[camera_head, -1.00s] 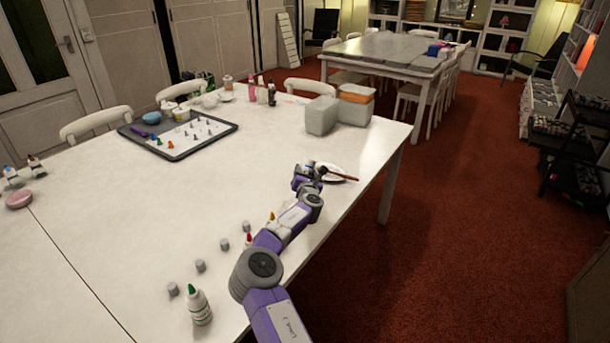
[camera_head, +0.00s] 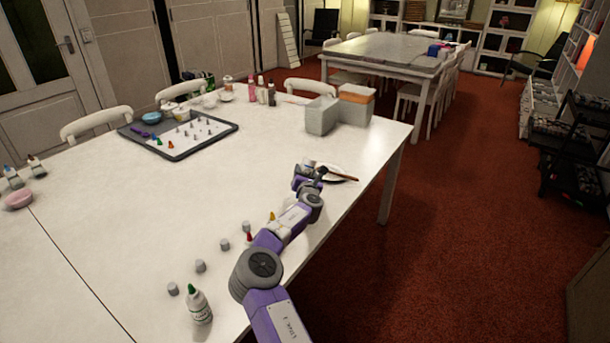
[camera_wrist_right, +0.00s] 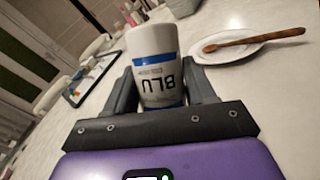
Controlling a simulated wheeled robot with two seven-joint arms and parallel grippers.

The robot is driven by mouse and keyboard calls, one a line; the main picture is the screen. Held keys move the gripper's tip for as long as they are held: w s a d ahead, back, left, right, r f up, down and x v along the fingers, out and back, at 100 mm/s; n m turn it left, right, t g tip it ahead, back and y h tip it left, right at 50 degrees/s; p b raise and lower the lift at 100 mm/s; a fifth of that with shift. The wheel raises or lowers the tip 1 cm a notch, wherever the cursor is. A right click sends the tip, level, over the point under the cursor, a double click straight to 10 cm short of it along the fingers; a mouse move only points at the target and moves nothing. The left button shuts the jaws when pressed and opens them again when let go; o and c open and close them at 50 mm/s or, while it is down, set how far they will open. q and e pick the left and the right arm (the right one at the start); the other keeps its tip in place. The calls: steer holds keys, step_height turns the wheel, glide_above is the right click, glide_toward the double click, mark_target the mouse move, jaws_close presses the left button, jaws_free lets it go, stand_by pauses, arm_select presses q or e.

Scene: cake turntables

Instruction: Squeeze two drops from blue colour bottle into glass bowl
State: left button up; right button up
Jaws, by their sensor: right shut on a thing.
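My right gripper (camera_head: 308,174) is over the near table by its right edge, shut on a white bottle. The right wrist view shows the gripper (camera_wrist_right: 163,88) with a finger on each side of this blue colour bottle (camera_wrist_right: 153,48), which has blue bands. Its BLU lettering reads upside down and the broad white end is up, so the bottle looks inverted. Its nozzle is hidden behind the gripper. I cannot make out the glass bowl near the gripper in either view. My left gripper is not in view.
A white plate (camera_head: 342,179) with a wooden-handled tool lies beside the gripper. A green-capped bottle (camera_head: 198,305) and several grey caps stand along the near edge. A dark-rimmed tray (camera_head: 183,157) and grey tub (camera_head: 321,117) are farther back. The table's middle is clear.

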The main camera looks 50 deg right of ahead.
mark_target(306, 163)
step_height(306, 163, up, 7)
steer(key=p, duration=0.4)
steer(key=shift+r, duration=0.1)
